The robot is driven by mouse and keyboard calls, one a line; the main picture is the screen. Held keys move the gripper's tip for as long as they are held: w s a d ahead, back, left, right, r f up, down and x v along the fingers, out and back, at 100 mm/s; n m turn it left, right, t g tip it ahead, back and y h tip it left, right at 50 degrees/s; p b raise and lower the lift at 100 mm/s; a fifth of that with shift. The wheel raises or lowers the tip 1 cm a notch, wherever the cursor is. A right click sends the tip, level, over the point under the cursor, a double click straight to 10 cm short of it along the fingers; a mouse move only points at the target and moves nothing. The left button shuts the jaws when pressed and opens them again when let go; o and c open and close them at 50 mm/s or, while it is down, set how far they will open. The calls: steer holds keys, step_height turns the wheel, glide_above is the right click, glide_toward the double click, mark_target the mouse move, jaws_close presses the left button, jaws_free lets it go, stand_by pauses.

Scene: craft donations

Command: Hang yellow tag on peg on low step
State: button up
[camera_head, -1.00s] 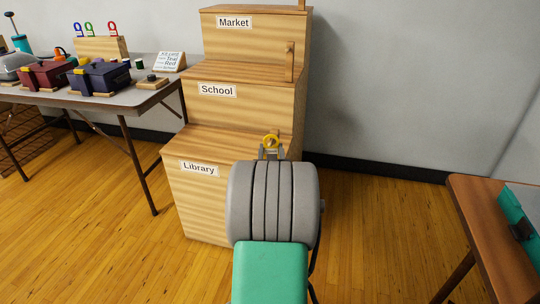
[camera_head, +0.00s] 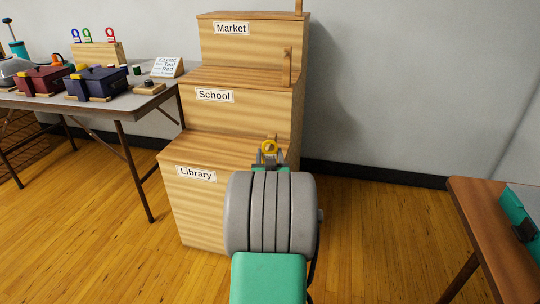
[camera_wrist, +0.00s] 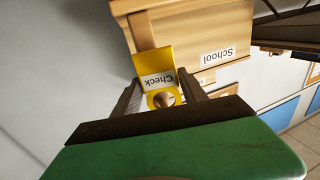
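The yellow tag (camera_head: 269,147) is at the low Library step (camera_head: 205,200), its ring uppermost. In the wrist view the tag (camera_wrist: 157,66) shows a white "Check" label. The round end of a wooden peg (camera_wrist: 165,99) shows inside its ring; how far the peg passes through is unclear. The peg's post (camera_head: 275,139) is partly hidden behind the ring. My gripper (camera_head: 270,157) is just below the ring. In the wrist view its fingers (camera_wrist: 160,85) stand apart on either side of the tag, and it looks open. Any contact with the tag is hard to make out.
The School step (camera_head: 245,115) and Market step (camera_head: 250,45) rise behind, each with a wooden post at the right. A grey table (camera_head: 120,104) with boxes and a rack stands left. A brown table (camera_head: 480,220) is at right. Floor between the steps and brown table is clear.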

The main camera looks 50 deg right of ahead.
steer(key=o, duration=0.4)
steer(key=shift+a, duration=0.1)
steer(key=p+v, duration=0.2)
steer(key=v, duration=0.6)
steer(key=w+a+r+n+y+p, duration=0.3)
steer(key=w+a+r+y+p, duration=0.25)
steer(key=a+r+p, duration=0.35)
steer(key=w+a+r+n+y+p, duration=0.35)
steer(key=w+a+r+p, duration=0.3)
steer(key=a+p, duration=0.5)
steer(key=s+a+r+n+g+y+p, duration=0.2)
steer(key=s+a+r+g+p, duration=0.2)
steer(key=s+a+r+p, duration=0.3)
steer(key=s+a+r+n+g+y+p, duration=0.2)
steer(key=s+a+r+p, duration=0.6)
steer(key=a, duration=0.7)
steer(key=shift+a+r+g+y+p, duration=0.3)
steer(key=shift+r+g+y+p, duration=0.25)
steer(key=shift+r+g, duration=0.35)
